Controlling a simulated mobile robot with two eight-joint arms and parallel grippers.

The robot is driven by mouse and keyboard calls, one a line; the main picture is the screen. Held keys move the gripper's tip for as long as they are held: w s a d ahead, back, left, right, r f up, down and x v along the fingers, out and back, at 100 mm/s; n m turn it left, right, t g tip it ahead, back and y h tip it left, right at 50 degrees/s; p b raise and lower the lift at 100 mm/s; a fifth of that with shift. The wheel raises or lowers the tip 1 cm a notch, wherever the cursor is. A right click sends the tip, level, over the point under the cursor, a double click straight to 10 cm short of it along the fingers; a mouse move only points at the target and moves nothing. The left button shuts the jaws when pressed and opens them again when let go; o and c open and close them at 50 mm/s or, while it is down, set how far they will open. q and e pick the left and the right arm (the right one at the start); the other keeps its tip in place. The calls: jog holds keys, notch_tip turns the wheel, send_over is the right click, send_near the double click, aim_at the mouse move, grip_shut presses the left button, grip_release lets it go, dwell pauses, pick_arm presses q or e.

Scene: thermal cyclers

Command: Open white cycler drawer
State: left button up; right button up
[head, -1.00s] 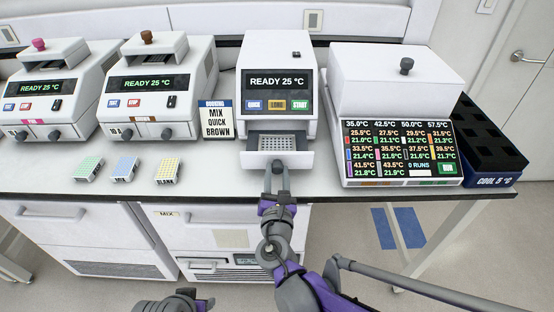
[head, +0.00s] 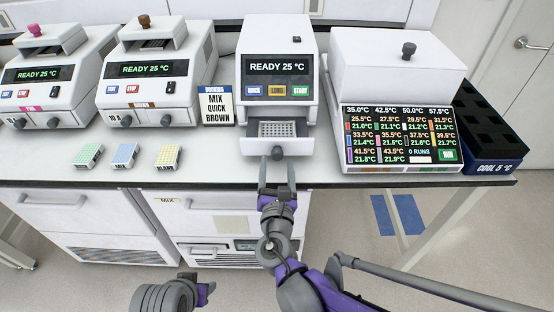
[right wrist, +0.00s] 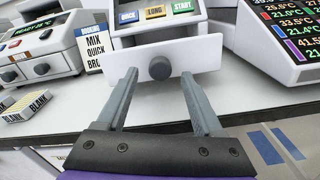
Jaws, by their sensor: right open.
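The white cycler (head: 279,40) in the middle reads READY 25 °C. Its drawer (head: 256,147) stands out from the body, showing a grid of wells (head: 277,129) inside. The round dark knob (head: 277,154) is on the drawer front, and it shows large in the right wrist view (right wrist: 159,68). My right gripper (head: 277,168) is open and empty just in front of the drawer. In the right wrist view its fingers (right wrist: 160,78) appear on either side of the knob, not closed on it. My left gripper (head: 208,287) is at the bottom; its jaws are unclear.
Two cyclers with pink (head: 32,31) and brown (head: 144,21) knobs stand left. A booking sign (head: 216,106) stands beside the white cycler. Several colored well plates (head: 124,156) lie front left. A larger instrument (head: 398,85) and a dark cooling rack (head: 488,140) stand right.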

jog(key=s, duration=0.8)
jog(key=shift+s, duration=0.2)
jog(key=shift+d, duration=0.1)
jog(key=s+d+f+m+g+h+p, duration=0.2)
jog(key=d+m+g, duration=0.2)
jog(key=d+m, duration=0.5)
jog(key=s+d+f+m+g+h+p, duration=0.3)
jog(key=d+m+g, duration=0.1)
jog(key=d+m, duration=0.5)
jog(key=s+m+g+y+p, duration=0.3)
jog(key=s+m, duration=0.5)
jog(key=m, duration=0.7)
jog(key=shift+s+a+g+y, duration=0.25)
jog(key=shift+s+g+y, duration=0.1)
jog(key=shift+g+y, duration=0.55)
